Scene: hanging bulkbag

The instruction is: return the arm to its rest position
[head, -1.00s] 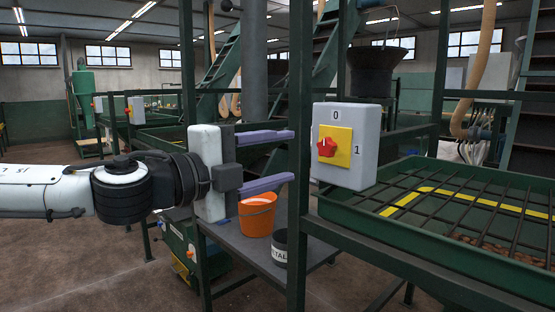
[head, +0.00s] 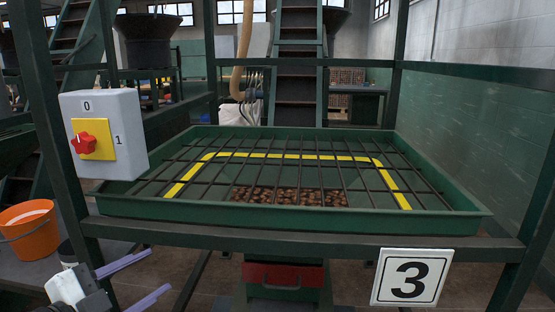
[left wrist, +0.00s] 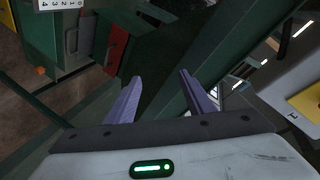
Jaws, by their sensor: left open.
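My left gripper (head: 160,270) is low at the left of the head view, its two purple fingers apart with nothing between them. It is below the grey-white switch box (head: 133,110) and apart from it. The box has a yellow plate (head: 104,139) with a red rotary knob (head: 88,145) between the marks 0 and 1. In the left wrist view the open fingers (left wrist: 160,75) point at a dark green frame bar, and part of the switch box (left wrist: 285,85) shows at the right edge. My right gripper is not in view.
A green frame post (head: 62,165) stands beside the gripper. A green tray (head: 290,217) with a dark grid and brown nuts fills the middle. An orange bucket (head: 30,238) is on a low shelf at left. A number 3 sign (head: 411,277) hangs at front right.

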